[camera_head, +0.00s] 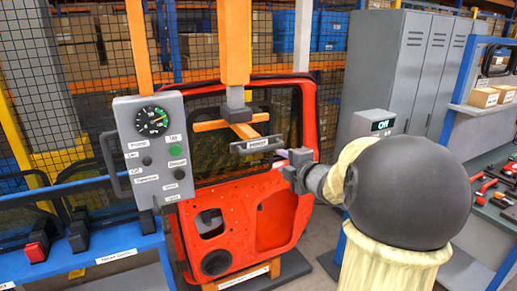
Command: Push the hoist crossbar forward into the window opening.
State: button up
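The hoist hangs from above on an orange mast (234,45). Its orange crossbar (213,125) sits at the mast's lower end, in front of the window opening (284,105) of the red door (178,228). A grey labelled handle bar (240,149) is at the crossbar's near side. My gripper (285,162) is at the right end of this bar, to the right of the mast. Its fingers are small and partly hidden, so I cannot tell whether they are closed on the bar or only beside it. My arm reaches in from the lower right.
A grey control panel (127,164) with a gauge and buttons hangs left of the mast. A blue rack (90,252) holds dark windows at the left. Grey lockers (398,75) and a tool bench (487,160) stand at the right. A mesh fence (80,90) is behind.

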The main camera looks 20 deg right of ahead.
aim_at(260, 151)
jog(key=p+x, duration=0.5)
jog(key=x, duration=1.2)
jog(key=shift+w, duration=0.25)
jog(key=shift+d+f, duration=0.1)
grip_shut()
